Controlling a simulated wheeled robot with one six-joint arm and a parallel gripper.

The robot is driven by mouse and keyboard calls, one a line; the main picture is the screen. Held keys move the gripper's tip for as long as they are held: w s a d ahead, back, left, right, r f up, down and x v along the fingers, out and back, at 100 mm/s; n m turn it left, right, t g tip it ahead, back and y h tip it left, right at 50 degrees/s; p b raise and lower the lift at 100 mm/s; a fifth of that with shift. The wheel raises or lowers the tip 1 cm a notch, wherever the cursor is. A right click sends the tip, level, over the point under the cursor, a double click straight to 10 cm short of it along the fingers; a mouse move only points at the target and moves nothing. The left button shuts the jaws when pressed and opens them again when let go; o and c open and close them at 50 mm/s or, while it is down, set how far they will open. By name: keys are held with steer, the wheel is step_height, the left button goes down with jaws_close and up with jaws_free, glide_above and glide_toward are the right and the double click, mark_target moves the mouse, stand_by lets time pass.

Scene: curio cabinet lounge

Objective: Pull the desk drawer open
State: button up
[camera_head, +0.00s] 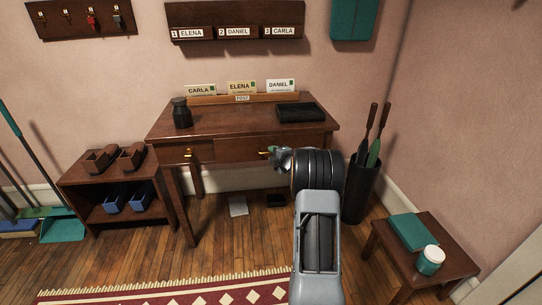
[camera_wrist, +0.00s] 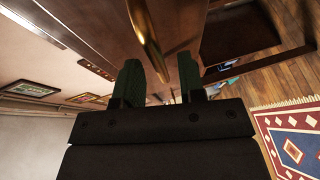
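The wooden desk (camera_head: 230,122) stands against the back wall with two front drawers. The left drawer (camera_head: 208,155) has a small brass handle (camera_head: 188,154). The right drawer (camera_head: 240,148) has a brass handle (camera_head: 264,153), partly hidden by my gripper (camera_head: 273,154). Both drawers look shut, though my arm covers part of the right one. In the wrist view my gripper (camera_wrist: 160,80) is open, with its two green-black fingers apart. The brass handle (camera_wrist: 148,40) reaches down into the gap between the fingertips. I cannot tell whether a finger touches it.
A black jar (camera_head: 181,113), a dark tray (camera_head: 300,112) and a card rack (camera_head: 242,98) are on the desk. A shoe shelf (camera_head: 118,185) stands left. An umbrella bin (camera_head: 360,190) and a low table (camera_head: 420,262) stand right. The floor before the desk is mostly clear, with a rug (camera_head: 180,294).

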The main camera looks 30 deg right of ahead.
steer(key=shift+w+f, duration=0.15)
steer(key=shift+w, duration=0.8)
jaws_close()
